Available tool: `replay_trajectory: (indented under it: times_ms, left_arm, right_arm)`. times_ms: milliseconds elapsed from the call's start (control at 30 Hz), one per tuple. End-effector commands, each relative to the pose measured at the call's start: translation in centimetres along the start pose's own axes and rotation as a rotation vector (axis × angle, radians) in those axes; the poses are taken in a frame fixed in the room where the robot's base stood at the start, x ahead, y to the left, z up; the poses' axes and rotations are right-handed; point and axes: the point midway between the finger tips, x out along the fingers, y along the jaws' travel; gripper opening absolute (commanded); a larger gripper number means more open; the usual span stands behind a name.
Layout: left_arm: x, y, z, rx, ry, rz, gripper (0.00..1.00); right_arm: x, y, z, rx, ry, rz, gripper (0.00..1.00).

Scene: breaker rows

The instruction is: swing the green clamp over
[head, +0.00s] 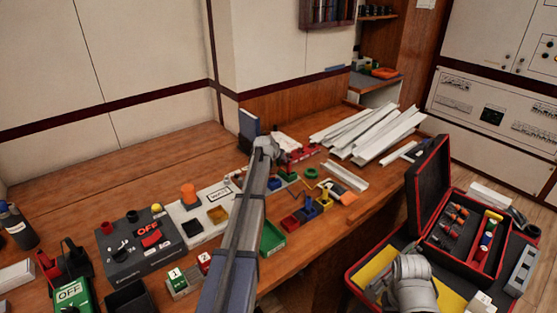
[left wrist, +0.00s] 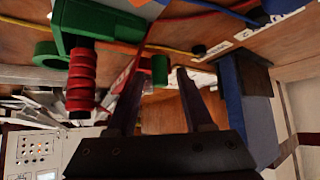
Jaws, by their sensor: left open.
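In the left wrist view, the green clamp (left wrist: 100,22) is at the upper left, with a red ribbed grip (left wrist: 80,82) standing off it. My left gripper (left wrist: 164,66) is open, with its two dark fingers apart beside the red grip. A short green piece (left wrist: 160,70) shows between the fingertips; I cannot tell whether it belongs to the clamp or whether the fingers touch it. In the head view, my left arm reaches over the bench to its back edge; its fingers and the clamp are not clearly made out there. My right gripper's jaws are out of sight.
A blue upright block (left wrist: 245,95) stands close to the gripper in the wrist view. Coloured cables cross the wooden bench. In the head view, white trunking (head: 370,130) lies to the right, a grey switch panel (head: 140,245) at left, and an open toolbox (head: 465,235) at right.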

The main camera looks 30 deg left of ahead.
Motion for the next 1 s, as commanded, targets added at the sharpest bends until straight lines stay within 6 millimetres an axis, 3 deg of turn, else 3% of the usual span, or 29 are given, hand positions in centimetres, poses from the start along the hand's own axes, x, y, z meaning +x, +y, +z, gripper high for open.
replay_trajectory:
  times_ms: [267, 700, 1000]
  left_arm:
    - [-1.1, 0.0, -0.1, 0.000, 0.000, 0.000, 0.51]
    - [-7.4, 0.0, -0.2, 0.000, 0.000, -0.001, 0.51]
    - [-7.8, 0.0, 0.0, 0.000, 0.000, 0.000, 0.51]
  right_arm:
    - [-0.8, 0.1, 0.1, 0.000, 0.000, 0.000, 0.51]
    - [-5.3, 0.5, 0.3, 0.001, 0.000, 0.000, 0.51]
    - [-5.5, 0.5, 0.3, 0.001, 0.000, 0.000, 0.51]
